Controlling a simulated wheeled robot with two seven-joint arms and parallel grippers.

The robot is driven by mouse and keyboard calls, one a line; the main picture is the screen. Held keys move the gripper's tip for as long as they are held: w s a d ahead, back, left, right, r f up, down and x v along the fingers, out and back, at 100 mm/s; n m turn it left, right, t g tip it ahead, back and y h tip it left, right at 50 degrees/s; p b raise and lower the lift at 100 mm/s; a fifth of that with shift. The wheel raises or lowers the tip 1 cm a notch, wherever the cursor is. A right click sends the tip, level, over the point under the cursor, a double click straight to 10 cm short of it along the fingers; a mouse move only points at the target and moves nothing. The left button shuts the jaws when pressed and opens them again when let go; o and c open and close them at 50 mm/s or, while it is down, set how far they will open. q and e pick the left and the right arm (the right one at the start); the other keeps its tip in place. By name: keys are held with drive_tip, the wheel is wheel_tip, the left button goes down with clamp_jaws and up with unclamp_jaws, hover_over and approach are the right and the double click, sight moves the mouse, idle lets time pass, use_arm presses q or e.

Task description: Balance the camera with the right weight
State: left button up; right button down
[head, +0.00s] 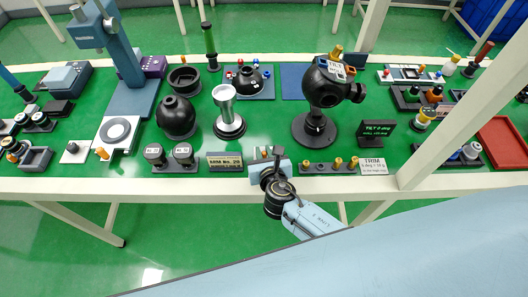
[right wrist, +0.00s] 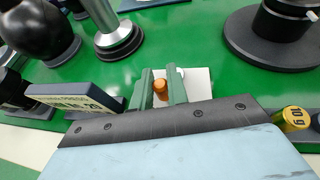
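The black ball-shaped camera (head: 325,85) sits on a post with a round dark base, right of centre; its base also shows in the right wrist view (right wrist: 270,42). A dark display (head: 378,130) reading TILT 0 deg stands beside it. A weight rack (head: 330,168) at the front edge holds yellow-topped weights; one marked 10 g (right wrist: 291,118) shows at the right. My right gripper (head: 265,153) is left of the rack, its green fingers close on both sides of an orange-topped piece (right wrist: 160,88), seemingly gripping it. A white plate (right wrist: 196,84) lies behind. My left gripper is out of view.
A TRIM card (head: 372,166) lies right of the rack. A sign (head: 225,161) and two labelled dark pieces (head: 168,155) stand left of my gripper. A silver post (head: 227,105) and black ball (head: 176,115) stand behind. A white frame post crosses the right side.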

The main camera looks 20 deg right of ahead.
drive_tip(key=shift+w+a+m+h+b, duration=0.2)
drive_tip(key=shift+m+h+b, duration=0.1)
drive_tip(key=shift+m+h, duration=0.55)
drive_tip(key=c, duration=1.4)
unclamp_jaws()
drive_tip(key=shift+s, duration=0.15)
drive_tip(key=p+v, duration=0.2)
drive_tip(key=v, duration=1.1)
drive_tip(key=shift+a+r, duration=0.1)
drive_tip(key=shift+r, duration=0.05)
